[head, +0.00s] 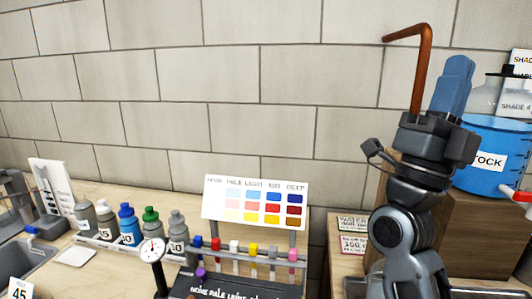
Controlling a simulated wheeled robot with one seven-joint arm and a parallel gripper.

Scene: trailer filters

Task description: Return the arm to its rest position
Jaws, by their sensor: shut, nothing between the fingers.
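My gripper (457,66) is raised at the right of the head view, above my grey and black arm. Its two blue fingers point up and are together, with nothing seen between them. An orange-brown bent pipe (424,75) shows just left of the fingers; I cannot tell if it touches my gripper. My arm hides part of the wooden box behind it.
A blue container (492,165) labelled STOCK stands on the wooden box (485,228) at right. Left are several bottles (128,226), a dial gauge (152,252), a colour chart (254,204) and a marker rack (243,256). The space before the block wall (260,120) is open.

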